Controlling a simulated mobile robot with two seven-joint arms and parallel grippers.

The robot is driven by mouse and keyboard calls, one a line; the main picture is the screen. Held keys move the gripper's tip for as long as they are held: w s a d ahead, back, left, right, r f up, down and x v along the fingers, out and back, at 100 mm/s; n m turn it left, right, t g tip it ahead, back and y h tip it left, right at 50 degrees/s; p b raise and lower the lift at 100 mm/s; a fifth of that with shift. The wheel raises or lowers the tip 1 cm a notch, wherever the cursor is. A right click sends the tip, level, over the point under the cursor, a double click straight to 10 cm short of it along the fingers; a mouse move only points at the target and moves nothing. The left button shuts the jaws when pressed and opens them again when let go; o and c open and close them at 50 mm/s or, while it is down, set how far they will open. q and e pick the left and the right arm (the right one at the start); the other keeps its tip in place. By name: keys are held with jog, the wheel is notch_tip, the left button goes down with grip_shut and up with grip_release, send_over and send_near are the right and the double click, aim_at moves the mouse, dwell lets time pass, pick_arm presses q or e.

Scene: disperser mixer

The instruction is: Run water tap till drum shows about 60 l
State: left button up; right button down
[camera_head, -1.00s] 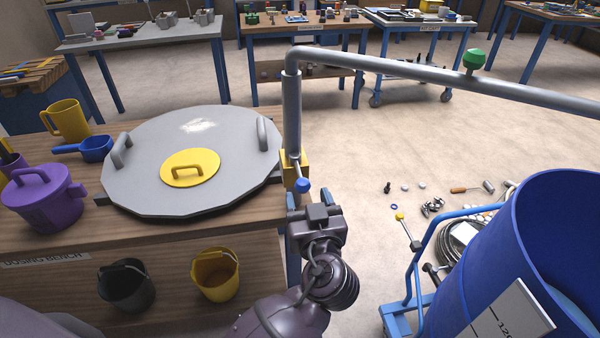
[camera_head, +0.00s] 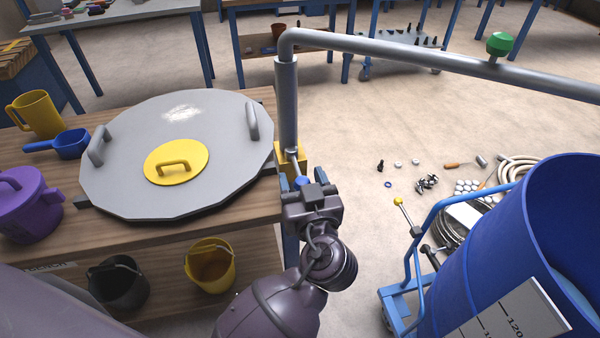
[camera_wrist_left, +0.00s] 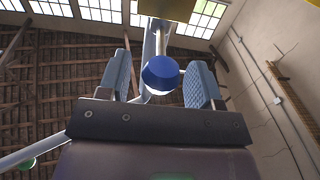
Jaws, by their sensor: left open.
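The water tap is a grey standpipe (camera_head: 288,105) on a yellow block (camera_head: 291,158), with a blue-knobbed lever (camera_head: 301,181) pointing toward me. My left gripper (camera_head: 303,187) is right at the blue knob. In the left wrist view the blue knob (camera_wrist_left: 160,75) sits between the open fingers (camera_wrist_left: 158,82), with gaps showing at both sides. The pipe's outlet and my right gripper are out of view.
The pipe's long arm carries a green knob (camera_head: 500,44) and runs right. A wooden bench (camera_head: 255,205) holds a grey lid (camera_head: 215,125), a yellow jug (camera_head: 38,116), a blue scoop (camera_head: 72,144) and a purple can (camera_head: 28,210). A blue trolley (camera_head: 405,300) and loose parts stand beside the drum.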

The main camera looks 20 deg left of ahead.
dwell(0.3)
pick_arm(q)
jog(key=shift+c, duration=1.3)
jog(key=c, duration=0.7)
grip_shut()
